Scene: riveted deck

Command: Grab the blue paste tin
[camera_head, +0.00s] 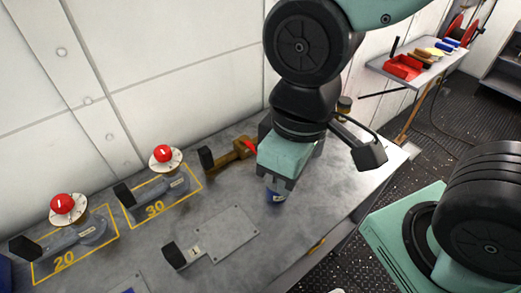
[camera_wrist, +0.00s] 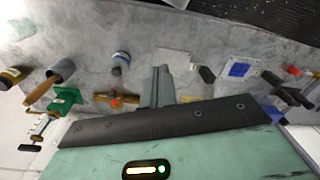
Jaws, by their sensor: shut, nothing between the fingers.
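The blue paste tin (camera_head: 275,197) is a small blue cylinder on the grey metal bench, partly hidden by my gripper in the head view. In the wrist view a small tin with a blue band (camera_wrist: 121,58) stands on the bench, apart from the fingers and to their left. My gripper (camera_head: 279,186) points down over the bench, close above or beside the tin in the head view; the exact gap is hard to tell. In the wrist view its fingers (camera_wrist: 158,82) are together with nothing between them.
A brass fitting with a black handle (camera_head: 230,153) lies left of my gripper. Two red-knobbed devices (camera_head: 164,158) stand on yellow-marked spots. A flat plate (camera_head: 222,232) lies in front. The wrist view shows a green vise (camera_wrist: 66,100) and a wood-handled tool (camera_wrist: 42,90).

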